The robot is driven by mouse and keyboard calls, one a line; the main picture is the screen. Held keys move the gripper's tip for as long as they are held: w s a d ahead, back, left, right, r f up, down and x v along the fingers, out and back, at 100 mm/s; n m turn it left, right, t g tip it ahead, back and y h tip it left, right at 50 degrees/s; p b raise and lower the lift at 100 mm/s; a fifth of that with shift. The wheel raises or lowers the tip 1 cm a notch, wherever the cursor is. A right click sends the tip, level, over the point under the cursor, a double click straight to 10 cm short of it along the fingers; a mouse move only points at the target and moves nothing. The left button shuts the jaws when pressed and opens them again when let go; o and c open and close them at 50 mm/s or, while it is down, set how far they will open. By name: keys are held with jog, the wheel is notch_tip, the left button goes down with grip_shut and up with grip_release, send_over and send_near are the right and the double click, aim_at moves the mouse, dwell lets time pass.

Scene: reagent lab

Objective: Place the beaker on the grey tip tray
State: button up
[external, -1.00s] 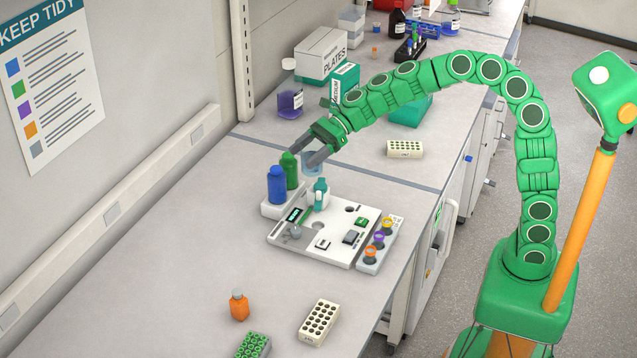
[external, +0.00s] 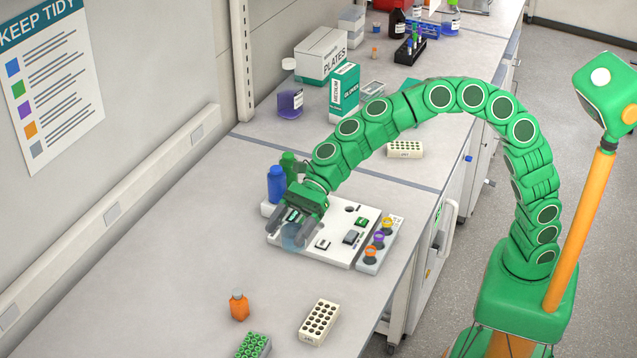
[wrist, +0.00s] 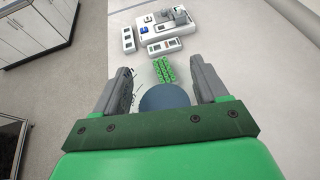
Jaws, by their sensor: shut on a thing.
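My gripper (external: 289,238) is shut on the beaker (external: 294,236), a clear bluish vessel, above the white instrument panel. In the wrist view the beaker (wrist: 165,97) is a blue-grey round between the two fingers (wrist: 164,85). A grey tip tray (external: 253,346) filled with green tips is at the bottom edge of the external view, nearer the camera than my gripper. In the wrist view the green tips (wrist: 163,70) show just beyond the beaker.
An orange bottle (external: 239,305) and a cream tip rack (external: 319,322) stand near the grey tray. The white panel (external: 342,245), a rack of coloured caps (external: 379,244), and blue (external: 277,184) and green (external: 288,166) bottles are around my gripper. Bare bench lies left of the orange bottle.

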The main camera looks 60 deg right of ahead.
jog(key=s+a+n+g, duration=0.2)
jog(key=s+a, duration=0.6)
jog(key=a, duration=0.3)
send_over(246, 357)
jog(key=shift+f, duration=8.95)
jog(key=shift+f, duration=0.1)
jog(key=o, duration=1.2)
